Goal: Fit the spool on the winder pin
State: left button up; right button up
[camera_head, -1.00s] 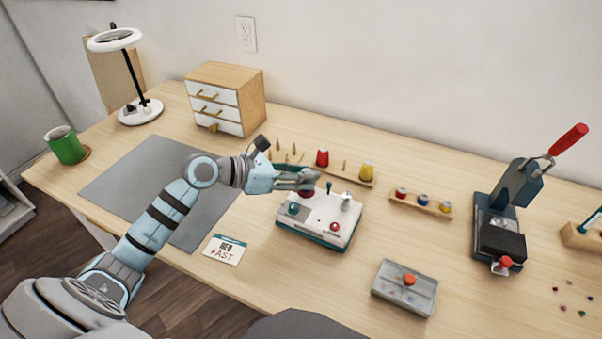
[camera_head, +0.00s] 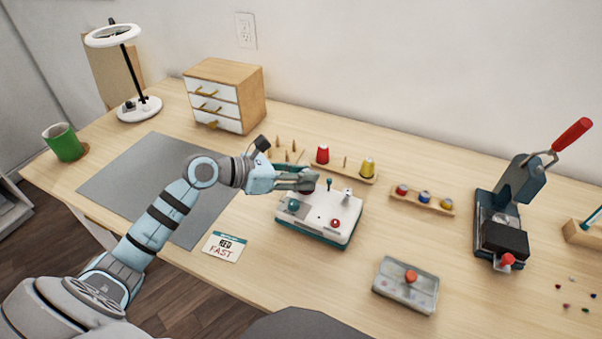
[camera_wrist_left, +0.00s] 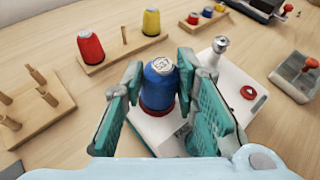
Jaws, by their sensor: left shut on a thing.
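My left gripper (camera_head: 304,181) is over the far left part of the white and teal winder (camera_head: 318,217). In the left wrist view its teal pads close on a blue spool (camera_wrist_left: 159,86) with a pale top, which looks upright. A red rim shows beneath the spool, over the white winder top (camera_wrist_left: 229,76). The winder pin is hidden, so I cannot tell whether the spool is around it. The winder also carries a metal post (camera_wrist_left: 217,47) and a red knob (camera_wrist_left: 249,92). My right gripper is out of view.
A rack with a red spool (camera_head: 323,154) and a yellow spool (camera_head: 368,167) stands behind the winder. A peg board (camera_wrist_left: 39,111) is beside it. A card (camera_head: 225,246) reading "RED FAST" lies in front left. A small bobbin rack (camera_head: 420,203) and a lever press (camera_head: 507,210) are right.

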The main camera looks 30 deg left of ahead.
pick_arm(q)
jog(key=shift+f, duration=0.25)
dwell(0.4)
jog(key=o, duration=1.1)
jog(key=v, duration=0.7)
jog(key=shift+s+a, duration=0.2)
jog(key=shift+r, duration=0.1)
